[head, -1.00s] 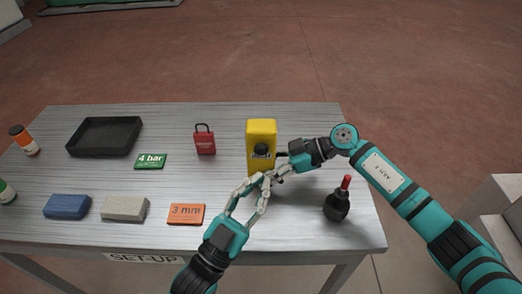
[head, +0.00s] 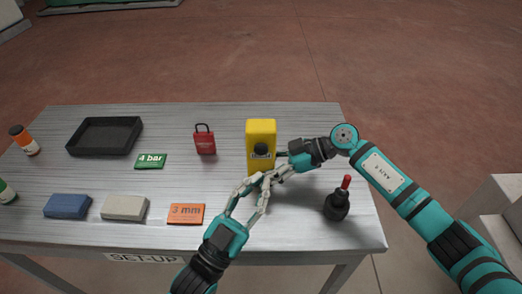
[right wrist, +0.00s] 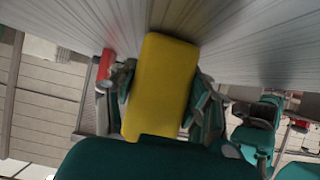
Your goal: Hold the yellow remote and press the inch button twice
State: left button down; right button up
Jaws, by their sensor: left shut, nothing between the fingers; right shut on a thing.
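The yellow remote (head: 261,131) stands upright on the table, with a dark round button (head: 261,149) and a label on the face toward me. Its lower part is partly hidden behind my grippers. My right gripper (head: 276,170) is shut on the remote from the right. In the right wrist view the remote (right wrist: 160,88) sits between the right fingers (right wrist: 162,100). My left gripper (head: 262,179) is shut and empty, its fingertips at the remote's lower front, just below the dark button. I cannot tell whether they touch the remote.
A dark bottle with a red tip (head: 337,202) stands right of the grippers. A red padlock (head: 204,142), green card (head: 151,161), orange 3 mm card (head: 186,214), grey block (head: 124,208), blue block (head: 67,206) and black tray (head: 75,147) lie to the left.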

aim_at(261, 150)
dwell(0.6)
pick_arm(q)
jog(key=s, duration=0.4)
jog(key=shift+w, duration=0.2)
jog(key=w, duration=0.8)
jog(key=shift+w, duration=0.35)
dwell(1.2)
jog(key=shift+w, duration=0.4)
